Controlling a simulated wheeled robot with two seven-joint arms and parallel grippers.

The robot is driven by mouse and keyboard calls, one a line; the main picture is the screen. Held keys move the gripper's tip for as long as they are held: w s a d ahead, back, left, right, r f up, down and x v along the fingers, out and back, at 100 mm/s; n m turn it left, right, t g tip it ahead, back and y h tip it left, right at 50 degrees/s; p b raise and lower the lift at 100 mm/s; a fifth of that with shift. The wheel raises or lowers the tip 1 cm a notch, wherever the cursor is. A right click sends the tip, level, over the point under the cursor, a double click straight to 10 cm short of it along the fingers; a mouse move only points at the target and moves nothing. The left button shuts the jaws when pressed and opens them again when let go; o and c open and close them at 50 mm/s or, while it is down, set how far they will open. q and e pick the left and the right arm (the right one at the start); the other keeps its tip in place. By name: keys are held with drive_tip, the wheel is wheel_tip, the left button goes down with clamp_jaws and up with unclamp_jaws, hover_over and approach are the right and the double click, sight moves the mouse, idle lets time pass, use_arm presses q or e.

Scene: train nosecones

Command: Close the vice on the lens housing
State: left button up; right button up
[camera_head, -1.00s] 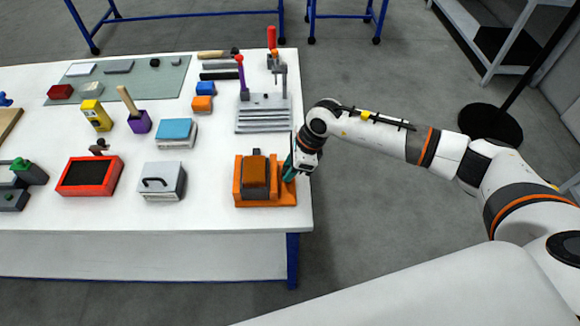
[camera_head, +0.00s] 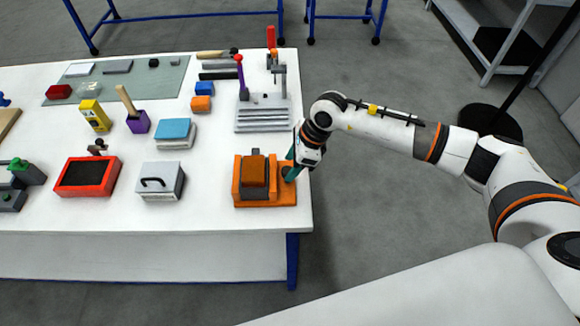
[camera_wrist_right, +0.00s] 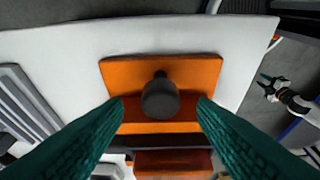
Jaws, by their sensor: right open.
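The orange vice (camera_head: 284,197) sits at the table's right front corner. A brown block with a dark top, apparently the lens housing (camera_head: 255,176), stands between its upright jaws; contact with both jaws cannot be told. In the right wrist view the vice's base plate (camera_wrist_right: 118,76) carries a dark round knob (camera_wrist_right: 160,98). My right gripper (camera_head: 289,174) is over the right end of the vice. Its teal fingers are open, one on each side of the knob and apart from it. My left gripper (camera_wrist_right: 266,82) shows small at the right of the wrist view, away from the vice.
A grey plate with a red-handled clamp (camera_head: 264,116) stands behind the vice. A grey box with a handle (camera_head: 160,182) and a red tray (camera_head: 66,188) lie to the left. The table's right edge is close beside the vice, with open floor beyond.

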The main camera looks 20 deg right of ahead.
drive_tip(key=b+v, duration=0.3)
drive_tip(key=v, duration=0.7)
drive_tip(key=shift+d, duration=0.1)
